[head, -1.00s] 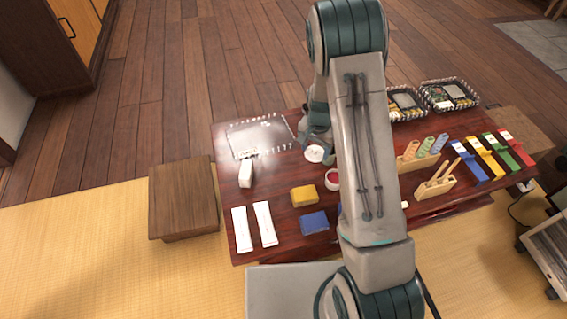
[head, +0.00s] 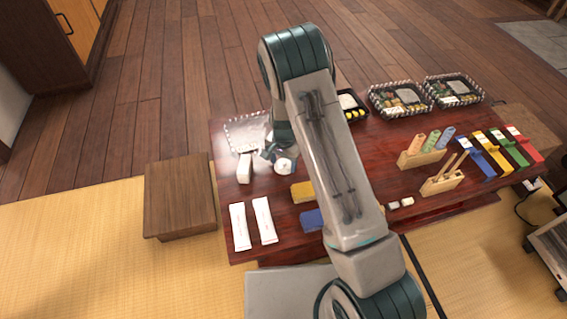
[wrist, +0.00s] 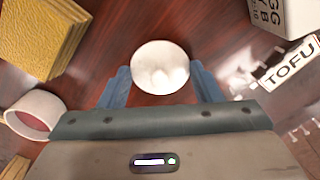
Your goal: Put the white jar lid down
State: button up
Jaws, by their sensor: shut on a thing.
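The white jar lid (wrist: 160,66) is a round white disc between the fingertips of my gripper (wrist: 159,88) in the wrist view. My gripper is shut on it. In the head view the lid (head: 284,166) shows just beside my gripper (head: 274,154), over the left part of the dark red table (head: 290,222). I cannot tell whether the lid touches the table. The open white jar (wrist: 36,114) with red contents is at the left in the wrist view; my arm hides it in the head view.
A white box (head: 245,168) stands close left of my gripper. A yellow block (head: 302,191) and a blue block (head: 312,219) lie nearer. Two white packets (head: 264,221) lie at the near left. A clear tray (head: 243,130) is behind. A label reading TOFU (wrist: 291,73) is at right.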

aim_at(283, 162)
jog(key=o, duration=1)
jog(key=shift+c, duration=0.2)
notch_tip(283, 162, up, 12)
jog(key=p, duration=0.5)
jog(key=s+d+r+n+y, duration=0.1)
jog(key=s+d+r+n, duration=0.15)
jog(key=s+r, duration=0.4)
jog(key=s+d+r+n, duration=0.1)
jog(key=s+d+r, duration=0.2)
jog(key=r, duration=0.6)
jog(key=s+d+r+n, duration=0.1)
jog(key=s+d+r, duration=0.1)
jog(key=s, duration=0.6)
jog(key=s+d+r+n+t+h, duration=0.1)
jog(key=s+d+r+n, duration=0.1)
jog(key=s+r, duration=0.3)
jog(key=s+d, duration=0.1)
jog(key=s, duration=0.2)
